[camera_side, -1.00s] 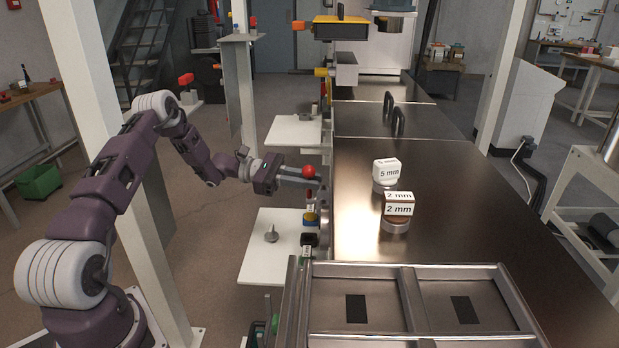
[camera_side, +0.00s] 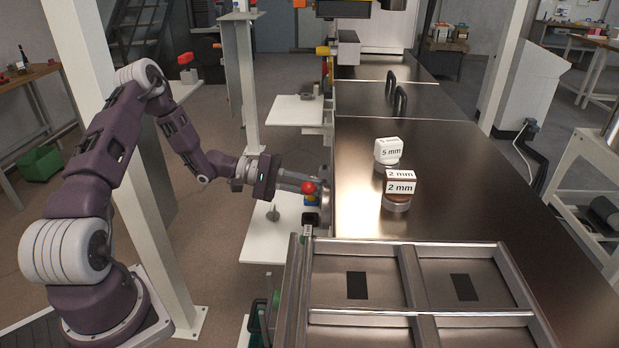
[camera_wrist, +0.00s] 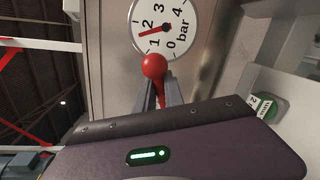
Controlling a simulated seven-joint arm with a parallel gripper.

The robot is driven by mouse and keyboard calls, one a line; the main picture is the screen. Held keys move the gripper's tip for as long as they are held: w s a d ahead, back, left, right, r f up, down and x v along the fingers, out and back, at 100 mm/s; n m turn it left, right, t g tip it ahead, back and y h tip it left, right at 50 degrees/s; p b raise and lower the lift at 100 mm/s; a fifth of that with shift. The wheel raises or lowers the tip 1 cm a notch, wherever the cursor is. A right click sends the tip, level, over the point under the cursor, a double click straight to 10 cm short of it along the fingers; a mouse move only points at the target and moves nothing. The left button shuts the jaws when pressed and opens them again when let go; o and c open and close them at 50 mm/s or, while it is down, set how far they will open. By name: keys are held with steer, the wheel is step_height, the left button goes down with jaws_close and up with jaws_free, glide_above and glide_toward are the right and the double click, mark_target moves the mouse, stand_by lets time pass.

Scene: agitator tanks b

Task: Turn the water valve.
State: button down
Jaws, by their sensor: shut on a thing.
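A lever with a round red knob (camera_side: 308,187) stands at the left edge of the steel worktop. I take it for the valve handle. The knob also shows in the wrist view (camera_wrist: 153,66), with a red stem running down between my fingers. My gripper (camera_side: 296,184) reaches in from the left and is shut on this lever just below the knob. In the wrist view both grey fingers of my gripper (camera_wrist: 157,95) flank the stem. A round white bar gauge (camera_wrist: 177,20) is behind the knob; its red needle points between about 1 and 2. The valve body is mostly hidden.
Blocks marked 5 mm (camera_side: 388,150) and 2 mm (camera_side: 400,185) stand on the steel worktop (camera_side: 470,190). A framed metal tray (camera_side: 405,275) is at the front. White side shelves (camera_side: 296,110) jut out left of the worktop.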

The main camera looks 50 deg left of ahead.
steer(key=shift+s+d+f+m+t+y, duration=0.1)
steer(key=shift+f+m+t+y, duration=0.1)
steer(key=shift+f+m, duration=0.65)
steer(key=shift+s+d+f+m+t+y, duration=0.1)
steer(key=shift+f+m+t+y, duration=0.1)
steer(key=shift+f+m, duration=0.6)
steer(key=shift+r+m, duration=0.2)
steer(key=shift+m, duration=0.15)
steer(key=c, duration=1.4)
jaws_free()
steer(key=shift+c, duration=0.2)
steer(key=shift+a, duration=0.1)
